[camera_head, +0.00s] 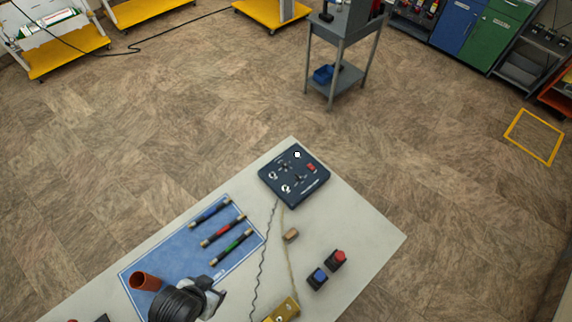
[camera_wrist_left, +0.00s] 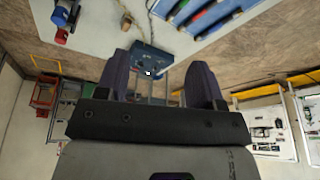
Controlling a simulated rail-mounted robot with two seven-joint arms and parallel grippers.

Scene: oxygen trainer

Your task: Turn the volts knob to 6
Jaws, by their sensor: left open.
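A dark blue control box (camera_head: 294,176) lies near the far corner of the pale table. Its face carries small dark knobs, pale round parts and a red switch (camera_head: 311,168). The labels are too small to read, so I cannot tell which is the volts knob or where it points. My left gripper (camera_head: 213,297) is over the near part of the table, well short of the box. In the left wrist view its two dark fingers (camera_wrist_left: 158,80) stand wide apart with nothing held, and the box (camera_wrist_left: 150,60) shows beyond them. My right gripper is not in view.
A blue mat (camera_head: 180,252) holds several coloured rods and a red-brown cup (camera_head: 145,281). Blue (camera_head: 317,278) and red (camera_head: 336,260) terminal blocks, a small brown block (camera_head: 291,235) and a yellow item (camera_head: 283,311) lie on the right. Thin wires cross the table between.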

